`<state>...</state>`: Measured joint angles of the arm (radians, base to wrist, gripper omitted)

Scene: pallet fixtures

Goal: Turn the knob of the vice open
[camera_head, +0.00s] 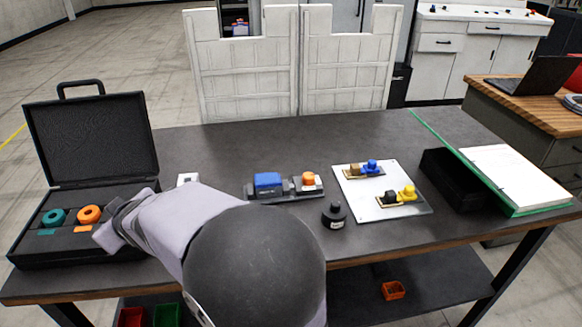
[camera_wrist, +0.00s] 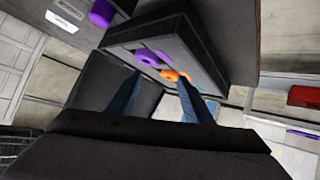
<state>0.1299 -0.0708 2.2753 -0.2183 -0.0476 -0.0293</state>
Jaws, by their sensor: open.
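What looks like the vice (camera_head: 285,195) is a low dark fixture near the middle of the table in the head view. It carries a blue block (camera_head: 267,181) on its left. A round orange part, probably its knob (camera_head: 308,178), sits at its right end. In the wrist view my gripper (camera_wrist: 160,80) shows two blue fingers spread apart with nothing between them. It points toward the open black case (camera_wrist: 195,35) with its coloured rings, well to the left of the vice. In the head view my forearm hides most of the gripper.
The open black case (camera_head: 100,140) holds a teal ring (camera_head: 53,217) and an orange ring (camera_head: 89,214). A black round piece (camera_head: 334,214) stands in front of the vice. Right of it lie a white plate (camera_head: 371,208) with small fixtures, a black tray (camera_head: 455,190) and a green-edged binder (camera_head: 508,178).

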